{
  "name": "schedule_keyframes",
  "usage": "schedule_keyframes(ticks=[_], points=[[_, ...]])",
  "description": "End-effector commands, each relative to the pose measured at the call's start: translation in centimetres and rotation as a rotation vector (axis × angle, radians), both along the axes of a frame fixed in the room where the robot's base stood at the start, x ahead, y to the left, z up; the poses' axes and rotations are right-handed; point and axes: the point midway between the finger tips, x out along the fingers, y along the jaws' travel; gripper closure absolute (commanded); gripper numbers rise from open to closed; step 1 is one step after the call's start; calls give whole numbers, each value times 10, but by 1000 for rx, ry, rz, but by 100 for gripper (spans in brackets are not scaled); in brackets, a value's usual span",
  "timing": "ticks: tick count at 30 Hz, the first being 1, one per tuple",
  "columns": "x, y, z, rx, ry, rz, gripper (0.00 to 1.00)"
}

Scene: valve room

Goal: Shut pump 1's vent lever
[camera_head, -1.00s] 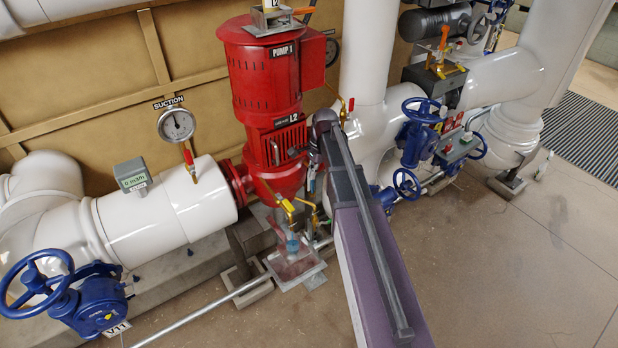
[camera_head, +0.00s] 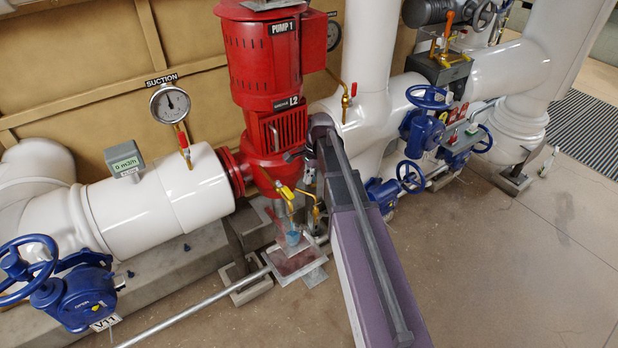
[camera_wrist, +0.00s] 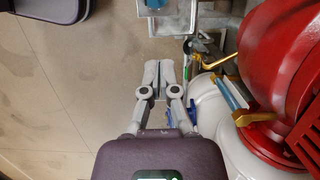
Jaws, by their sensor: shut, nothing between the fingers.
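Pump 1 (camera_head: 262,62) is a red upright pump with a black label. I cannot tell from labels which is the vent lever. In the head view my arm mostly hides the gripper.
A clear cup-like thing on a small tray (camera_head: 296,262) is below the levers. A grey pipe (camera_head: 200,306) runs low along the floor. Blue valve wheels (camera_head: 410,177) stand right of my arm.

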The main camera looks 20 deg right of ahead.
Motion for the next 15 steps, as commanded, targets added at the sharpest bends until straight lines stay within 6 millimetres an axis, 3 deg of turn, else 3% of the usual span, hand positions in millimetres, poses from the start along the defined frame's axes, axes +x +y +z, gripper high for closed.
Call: schedule_keyframes(ticks=[6,15], points=[[-1,5,-21,0,0,1,100],[-12,36,-15,0,0,1,100]])
